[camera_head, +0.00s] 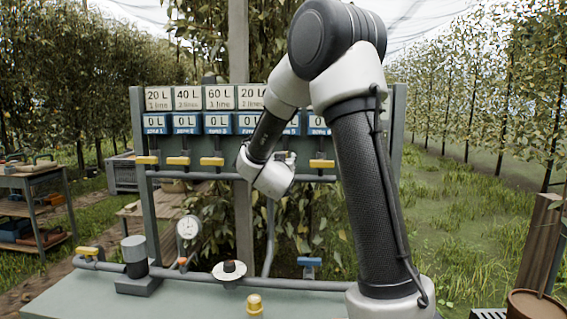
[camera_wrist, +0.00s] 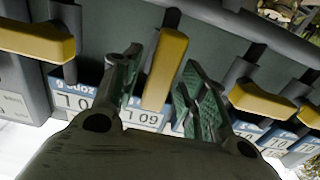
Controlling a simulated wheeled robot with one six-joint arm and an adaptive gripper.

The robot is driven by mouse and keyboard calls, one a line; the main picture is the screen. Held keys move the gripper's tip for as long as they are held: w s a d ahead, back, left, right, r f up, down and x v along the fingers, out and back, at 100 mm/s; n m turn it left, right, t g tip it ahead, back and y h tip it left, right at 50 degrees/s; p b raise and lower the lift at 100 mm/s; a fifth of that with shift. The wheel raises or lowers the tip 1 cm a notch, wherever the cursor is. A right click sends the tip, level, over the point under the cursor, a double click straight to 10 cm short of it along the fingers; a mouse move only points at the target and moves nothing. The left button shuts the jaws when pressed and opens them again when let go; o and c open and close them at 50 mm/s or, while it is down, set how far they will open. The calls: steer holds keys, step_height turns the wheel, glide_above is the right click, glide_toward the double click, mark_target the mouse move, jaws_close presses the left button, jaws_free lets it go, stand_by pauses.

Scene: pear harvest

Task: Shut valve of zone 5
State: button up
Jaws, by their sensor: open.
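In the wrist view a yellow valve handle (camera_wrist: 165,68) lies between the two green-padded fingers of my open gripper (camera_wrist: 162,88). By its place in the row it looks like the zone 5 valve, though its zone label is not readable. This handle points along the fingers, while the neighbouring handles lie crosswise. I cannot tell whether either finger touches it. In the head view my wrist covers the fourth and fifth places in the row, and the gripper's fingers are not clear there.
Neighbouring yellow handles stand close on the left (camera_wrist: 38,42) and right (camera_wrist: 262,102) in the wrist view. In the head view the valve panel (camera_head: 137,118) bears several litre and zone labels. Below it are a pressure gauge (camera_head: 188,228) and a green bench (camera_head: 190,300) with pipework.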

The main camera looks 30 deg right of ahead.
steer(key=shift+w+d, duration=0.2)
jaws_close()
